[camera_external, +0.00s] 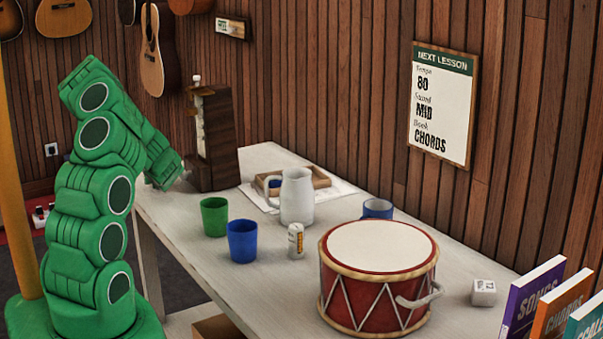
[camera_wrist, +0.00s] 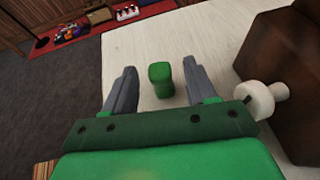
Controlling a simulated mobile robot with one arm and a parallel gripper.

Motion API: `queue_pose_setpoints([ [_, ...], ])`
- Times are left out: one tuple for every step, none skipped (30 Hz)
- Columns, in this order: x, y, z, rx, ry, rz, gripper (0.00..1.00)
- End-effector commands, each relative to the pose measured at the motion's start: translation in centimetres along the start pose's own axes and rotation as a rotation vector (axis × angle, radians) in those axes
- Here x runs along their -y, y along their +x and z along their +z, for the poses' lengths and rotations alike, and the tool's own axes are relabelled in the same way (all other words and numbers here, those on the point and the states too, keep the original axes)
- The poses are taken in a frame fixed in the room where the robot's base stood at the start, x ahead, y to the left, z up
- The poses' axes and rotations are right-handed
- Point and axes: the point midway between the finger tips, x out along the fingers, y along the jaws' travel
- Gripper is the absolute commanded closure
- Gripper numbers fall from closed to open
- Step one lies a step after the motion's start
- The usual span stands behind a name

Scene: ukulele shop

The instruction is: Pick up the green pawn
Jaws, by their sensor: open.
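The green pawn (camera_wrist: 160,79) is a small green piece on the pale tabletop in the wrist view. It lies between and a little beyond the fingers of my gripper (camera_wrist: 158,80), with gaps at both sides. My gripper is open, with two grey fingers apart and nothing held. In the external view, my green arm reaches over the table's far left edge beside the dark wooden metronome (camera_external: 213,140). The pawn and the fingers cannot be made out there.
The metronome's dark side and white knob (camera_wrist: 262,99) stand close to the right of my gripper. The table (camera_external: 185,240) also holds a green cup (camera_external: 214,217), blue cup (camera_external: 243,241), white pitcher (camera_external: 297,196) and red drum (camera_external: 350,285). The table edge is left of my gripper.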

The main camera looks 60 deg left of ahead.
Motion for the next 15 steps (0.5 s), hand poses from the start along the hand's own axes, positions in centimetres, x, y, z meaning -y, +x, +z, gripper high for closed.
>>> queue_pose_setpoints([
  [0.00, 0.21, 0.01, 0.000, 0.001, 0.000, 0.44],
  [0.00, 0.28, 0.01, 0.000, 0.001, 0.000, 0.44],
  [0.00, 0.34, 0.01, 0.000, 0.000, 0.000, 0.44],
  [0.00, 0.36, 0.00, 0.000, 0.000, 0.000, 0.44],
  [0.00, 0.37, 0.02, 0.000, 0.000, 0.000, 0.44],
  [0.00, 0.36, 0.00, 0.000, -0.001, 0.000, 0.44],
  [-0.01, 0.36, 0.01, 0.000, -0.001, 0.000, 0.44],
  [-0.01, 0.35, 0.01, 0.000, -0.001, 0.000, 0.44],
  [-0.01, 0.35, 0.00, 0.000, -0.001, 0.000, 0.44],
  [0.00, 0.34, 0.01, 0.000, -0.001, 0.000, 0.45],
  [-0.01, 0.35, 0.01, 0.000, -0.001, 0.000, 0.50],
  [-0.01, 0.34, 0.00, 0.000, -0.001, 0.000, 0.56],
  [-0.01, 0.34, 0.00, 0.000, -0.001, 0.000, 0.60],
  [-0.01, 0.34, 0.00, 0.000, -0.001, 0.001, 0.65],
  [-0.01, 0.34, -0.01, 0.000, -0.001, 0.000, 0.71],
])
